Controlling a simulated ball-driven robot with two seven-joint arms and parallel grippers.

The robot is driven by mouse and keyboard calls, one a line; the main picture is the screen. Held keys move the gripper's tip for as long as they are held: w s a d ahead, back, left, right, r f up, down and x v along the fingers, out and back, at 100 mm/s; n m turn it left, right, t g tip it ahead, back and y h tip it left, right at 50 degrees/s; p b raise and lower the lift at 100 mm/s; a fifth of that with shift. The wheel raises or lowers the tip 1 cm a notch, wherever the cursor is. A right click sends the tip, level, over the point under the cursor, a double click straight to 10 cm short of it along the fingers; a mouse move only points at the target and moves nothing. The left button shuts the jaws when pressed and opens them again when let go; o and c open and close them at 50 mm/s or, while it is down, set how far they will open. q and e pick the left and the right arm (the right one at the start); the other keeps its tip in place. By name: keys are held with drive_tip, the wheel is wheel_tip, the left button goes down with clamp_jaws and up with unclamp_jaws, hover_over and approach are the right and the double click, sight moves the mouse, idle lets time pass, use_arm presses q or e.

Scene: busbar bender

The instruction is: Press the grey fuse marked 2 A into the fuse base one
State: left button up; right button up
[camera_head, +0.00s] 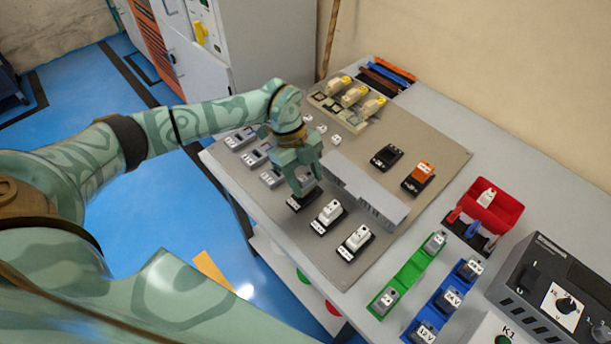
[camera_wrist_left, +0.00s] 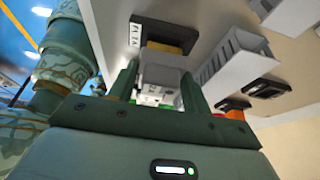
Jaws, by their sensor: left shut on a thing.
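My left gripper (camera_head: 304,183) is over the near left part of the grey-brown board and is shut on a small grey fuse (camera_wrist_left: 160,78), held between the two fingers in the left wrist view. Its marking is too small to read. A black fuse base (camera_head: 297,204) with a white label lies right under the fingers; it also shows in the left wrist view (camera_wrist_left: 150,27), just beyond the fuse. The fuse is lined up with it, but I cannot tell whether it touches or is seated. My fingers hide most of the base's top in the head view. My right gripper is in neither view.
Two white fuses (camera_head: 329,211) (camera_head: 357,237) stand in bases to the right. A grey slotted duct (camera_head: 365,190) runs close behind. A green rack (camera_head: 412,270), a blue rack (camera_head: 445,300) and a red bin (camera_head: 505,213) are at the right. Grey breakers (camera_head: 258,153) stand at the left.

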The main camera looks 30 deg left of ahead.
use_arm(q)
drive_tip(key=shift+f+b, duration=0.6)
drive_tip(key=shift+f, duration=0.8)
drive_tip(key=o, duration=1.1)
drive_tip(key=shift+c, duration=0.2)
drive_tip(key=shift+r, duration=0.15)
drive_tip(key=p+v, duration=0.2)
drive_tip(key=v, duration=1.4)
drive_tip(key=shift+p, duration=0.3)
drive_tip(key=shift+w, duration=0.1)
